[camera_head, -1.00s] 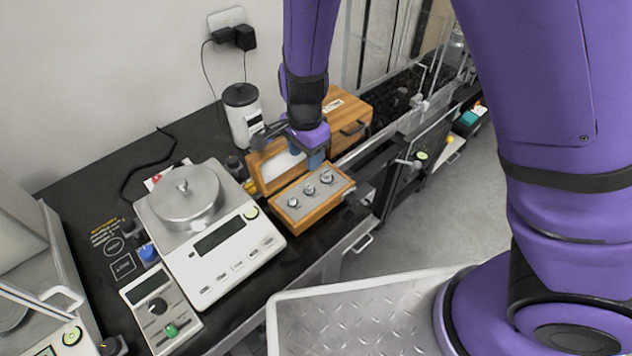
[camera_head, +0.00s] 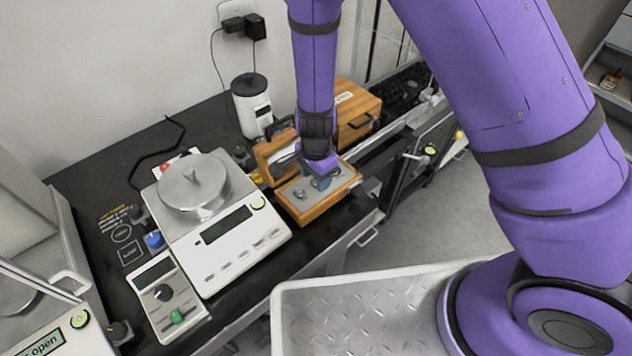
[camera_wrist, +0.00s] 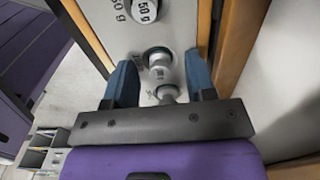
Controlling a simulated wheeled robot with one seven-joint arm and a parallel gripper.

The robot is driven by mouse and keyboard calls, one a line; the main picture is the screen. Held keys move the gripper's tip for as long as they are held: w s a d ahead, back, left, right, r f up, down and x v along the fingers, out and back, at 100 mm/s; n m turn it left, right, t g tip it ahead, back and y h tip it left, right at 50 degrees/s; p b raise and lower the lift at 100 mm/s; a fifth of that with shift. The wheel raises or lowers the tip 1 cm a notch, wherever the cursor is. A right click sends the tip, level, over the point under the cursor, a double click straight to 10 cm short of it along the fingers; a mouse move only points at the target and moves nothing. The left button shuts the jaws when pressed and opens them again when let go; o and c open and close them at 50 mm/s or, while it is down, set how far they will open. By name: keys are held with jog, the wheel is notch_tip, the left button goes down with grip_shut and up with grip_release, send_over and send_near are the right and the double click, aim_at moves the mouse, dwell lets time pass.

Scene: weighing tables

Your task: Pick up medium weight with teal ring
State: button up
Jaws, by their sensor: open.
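An open wooden box (camera_head: 305,215) holds a row of metal weights in a grey insert. In the wrist view a large weight marked 50 g (camera_wrist: 144,9) is at the top edge. A medium weight (camera_wrist: 158,60) stands below it, and a smaller weight (camera_wrist: 167,93) is nearer my gripper's body. I cannot make out a teal ring on any of them. My gripper (camera_head: 322,182) is over the box, its blue fingers pointing down and apart. In the wrist view my gripper (camera_wrist: 161,72) has a finger on each side of the medium weight; contact is not visible.
The box's raised lid (camera_head: 268,150) stands close behind my gripper. A balance (camera_head: 235,250) with a round metal pan cover is left of the box. A white container (camera_head: 251,105) and a closed wooden box (camera_head: 357,105) are behind. The table edge is at the front right.

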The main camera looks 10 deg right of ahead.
jog(key=shift+c, duration=0.5)
grip_shut()
